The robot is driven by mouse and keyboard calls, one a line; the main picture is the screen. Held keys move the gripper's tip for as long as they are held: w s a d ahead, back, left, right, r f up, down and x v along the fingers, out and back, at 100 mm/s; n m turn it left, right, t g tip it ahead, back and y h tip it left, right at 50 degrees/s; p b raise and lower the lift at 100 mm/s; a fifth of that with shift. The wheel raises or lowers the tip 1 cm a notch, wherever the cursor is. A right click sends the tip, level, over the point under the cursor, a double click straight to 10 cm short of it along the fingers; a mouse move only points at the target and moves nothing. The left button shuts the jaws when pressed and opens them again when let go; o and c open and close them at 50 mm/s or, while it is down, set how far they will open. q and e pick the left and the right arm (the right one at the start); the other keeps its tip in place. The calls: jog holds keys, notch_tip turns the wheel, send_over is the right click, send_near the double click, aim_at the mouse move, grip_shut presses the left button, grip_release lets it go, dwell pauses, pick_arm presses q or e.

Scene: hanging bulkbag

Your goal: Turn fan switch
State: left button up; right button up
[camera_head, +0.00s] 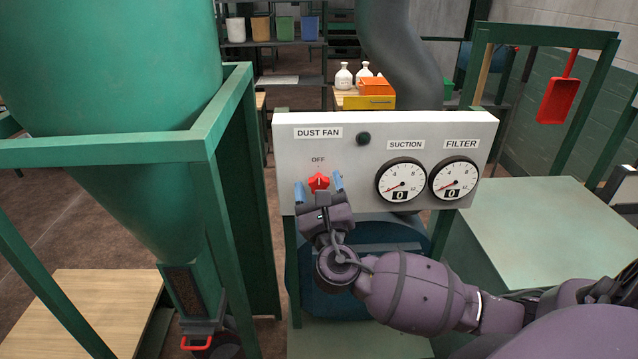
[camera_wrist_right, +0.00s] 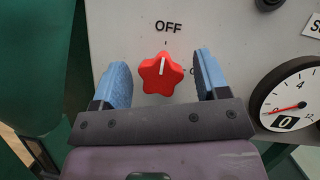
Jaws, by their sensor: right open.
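The fan switch is a red star-shaped knob (camera_head: 318,182) on the white panel (camera_head: 240,0) labelled DUST FAN, just under the word OFF. In the right wrist view the red knob (camera_wrist_right: 161,74) has a white mark pointing up, close to the OFF tick. My right gripper (camera_head: 333,185) is open, with one blue fingertip on each side of the knob. In the right wrist view a gap shows between the knob and both blue fingers (camera_wrist_right: 162,80). My left gripper is not in view.
Two gauges, SUCTION (camera_head: 402,180) and FILTER (camera_head: 454,178), sit right of the knob, both reading 0. A dark round button or lamp (camera_head: 363,139) is above. A green hopper (camera_head: 110,70) and its frame stand at left.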

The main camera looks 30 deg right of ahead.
jog(key=shift+w, duration=0.15)
jog(key=c, duration=0.9)
